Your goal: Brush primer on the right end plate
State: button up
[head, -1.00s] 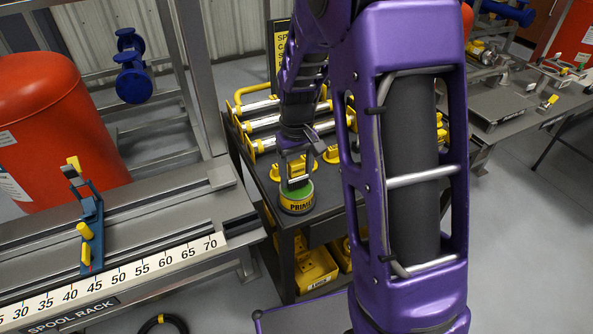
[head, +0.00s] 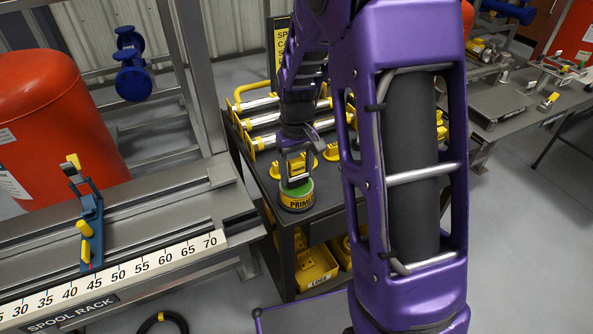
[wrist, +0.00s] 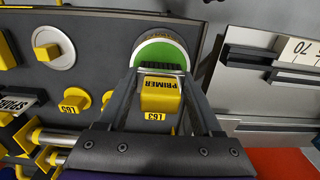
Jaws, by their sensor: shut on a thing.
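The primer tin (head: 297,203) stands on the near end of the dark cart top, with a yellow side and a green top. My gripper (head: 297,178) is right over it, pointing down. In the wrist view the fingers are shut on a yellow block marked PRIMER, which looks like the primer brush (wrist: 161,98). Its dark bristle edge lies over the green face of the tin (wrist: 160,50). I cannot tell whether the bristles touch the primer. I cannot make out the right end plate for sure in either view.
The spool rack (head: 150,262) with its number scale is at the left, carrying a blue and yellow clamp (head: 91,225). Yellow racks with silver tubes (head: 262,122) are on the cart behind the tin. A red drum (head: 55,130) stands back left. Yellow L63 pieces (wrist: 75,100) lie near my gripper.

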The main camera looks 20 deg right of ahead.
aim_at(297, 161)
jog(key=shift+f, duration=0.45)
dwell(1.1)
jog(key=shift+r+p, duration=2.55)
jog(key=shift+r, duration=1.05)
jog(key=shift+s+f, duration=0.1)
